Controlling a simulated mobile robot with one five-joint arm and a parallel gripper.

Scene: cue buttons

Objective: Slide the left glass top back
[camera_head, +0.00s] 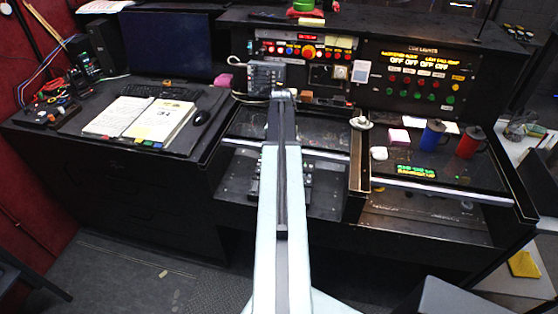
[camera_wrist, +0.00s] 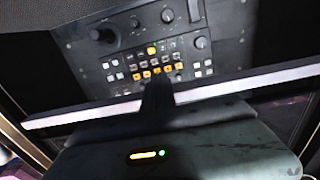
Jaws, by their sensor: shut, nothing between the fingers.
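The left glass top (camera_head: 325,135) is a dark pane with a white front edge (camera_head: 232,145), left of the centre divider. My arm crosses in front of its middle. Its white edge strip (camera_wrist: 60,118) runs across the wrist view. My gripper (camera_wrist: 157,92) is shut and empty, a dark shape overlapping the strip near its middle. I cannot tell whether it touches the strip. A control panel with lit orange and white buttons (camera_wrist: 158,62) shows beyond the strip in the wrist view. In the head view the gripper's tips are hidden behind my arm.
The right glass top's white edge (camera_head: 440,190) lies right of the divider. An open binder (camera_head: 140,117), a mouse (camera_head: 201,117) and a keyboard (camera_head: 160,92) lie on the left desk.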

